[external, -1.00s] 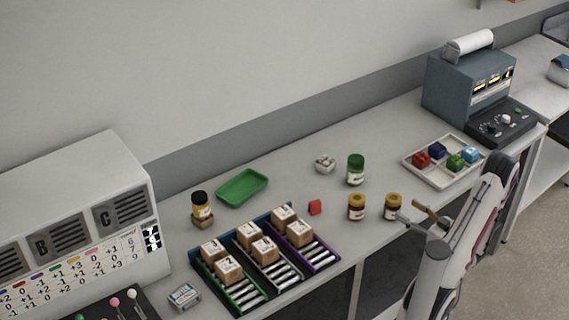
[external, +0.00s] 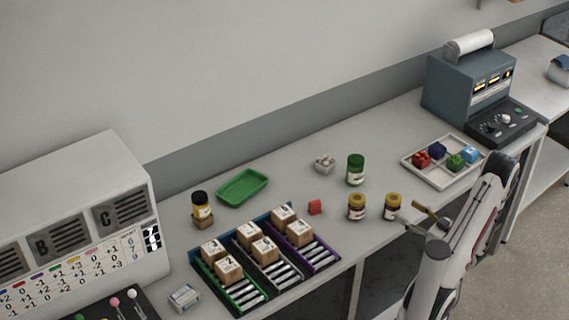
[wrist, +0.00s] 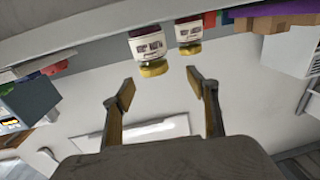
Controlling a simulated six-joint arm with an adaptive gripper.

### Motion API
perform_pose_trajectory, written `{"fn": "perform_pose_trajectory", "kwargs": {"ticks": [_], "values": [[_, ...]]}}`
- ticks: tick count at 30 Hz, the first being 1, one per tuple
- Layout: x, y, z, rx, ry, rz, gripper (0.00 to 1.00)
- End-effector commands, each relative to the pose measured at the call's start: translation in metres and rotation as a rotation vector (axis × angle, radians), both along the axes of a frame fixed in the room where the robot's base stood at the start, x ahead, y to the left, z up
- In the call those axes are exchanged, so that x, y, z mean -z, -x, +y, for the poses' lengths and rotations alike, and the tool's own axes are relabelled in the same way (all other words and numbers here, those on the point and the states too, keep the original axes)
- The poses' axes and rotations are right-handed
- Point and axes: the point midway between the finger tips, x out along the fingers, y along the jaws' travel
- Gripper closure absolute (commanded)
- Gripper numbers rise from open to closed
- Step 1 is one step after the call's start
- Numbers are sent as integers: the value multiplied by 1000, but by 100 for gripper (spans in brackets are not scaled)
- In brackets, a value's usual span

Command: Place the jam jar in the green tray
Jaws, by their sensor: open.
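The green tray (external: 243,188) lies empty near the back of the bench in the external view. Two jars with yellow lids, a left one (external: 356,207) and a right one (external: 393,206), stand upright near the front edge. A green-lidded jar (external: 355,169) stands behind them. I cannot tell from the labels which is the jam jar. My gripper (external: 413,217) is open and empty, just right of the right yellow-lidded jar and apart from it. In the wrist view, my open fingers (wrist: 160,84) point toward two white-labelled jars (wrist: 147,49) with yellow lids.
A dark-lidded jar (external: 202,203) stands on a small box. Racks with several cardboard boxes (external: 264,250) fill the front left. A red block (external: 315,207) and a small pale item (external: 324,164) lie between. A white tray of coloured blocks (external: 433,178) is at right.

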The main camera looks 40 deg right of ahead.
Motion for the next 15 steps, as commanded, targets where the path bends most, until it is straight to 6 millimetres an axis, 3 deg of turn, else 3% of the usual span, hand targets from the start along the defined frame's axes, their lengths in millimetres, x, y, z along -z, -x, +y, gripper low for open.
{"fn": "perform_pose_trajectory", "kwargs": {"ticks": [15], "values": [[15,-27,-27,-201,98,-67,41]]}}
